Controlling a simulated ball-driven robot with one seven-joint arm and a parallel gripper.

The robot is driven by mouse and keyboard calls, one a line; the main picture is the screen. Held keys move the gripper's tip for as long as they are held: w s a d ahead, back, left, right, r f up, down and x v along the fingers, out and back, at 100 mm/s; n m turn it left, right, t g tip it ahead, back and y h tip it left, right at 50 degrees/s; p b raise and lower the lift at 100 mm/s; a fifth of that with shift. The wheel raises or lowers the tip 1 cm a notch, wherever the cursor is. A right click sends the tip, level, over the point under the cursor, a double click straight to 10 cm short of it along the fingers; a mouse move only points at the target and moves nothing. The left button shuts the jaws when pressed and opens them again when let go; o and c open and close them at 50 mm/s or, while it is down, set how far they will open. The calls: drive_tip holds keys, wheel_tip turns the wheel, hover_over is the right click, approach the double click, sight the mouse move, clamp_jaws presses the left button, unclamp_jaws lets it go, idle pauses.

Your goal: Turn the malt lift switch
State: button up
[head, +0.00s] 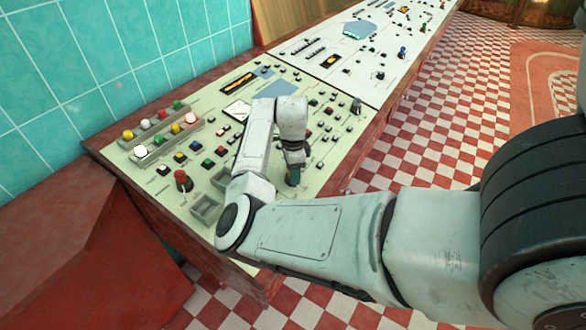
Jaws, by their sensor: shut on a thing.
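My gripper (293,178) reaches down to the right part of the near control panel (215,92). It is shut on a small dark green knob-like thing, mostly hidden by the fingers. I cannot read any label, so I cannot tell whether this is the malt lift switch. A red knob (183,180) stands at the panel's near left, apart from my gripper. My arm covers the middle of the panel and part of its front edge.
Coloured round buttons (163,113) sit in rows at the panel's left. A second, whiter panel (330,50) adjoins behind. A teal tiled wall (120,50) borders the left. The checkered floor (440,125) at the right is clear.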

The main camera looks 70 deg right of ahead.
drive_tip(key=shift+w+r+n+p, duration=0.1)
drive_tip(key=shift+n+p, duration=1.55)
drive_tip(key=shift+n, duration=1.25)
drive_tip(key=o, duration=1.1)
drive_tip(key=shift+c, duration=0.2)
wheel_tip(320, 180, up, 11)
drive_tip(key=shift+f+b, duration=0.15)
drive_tip(key=shift+b, duration=0.3)
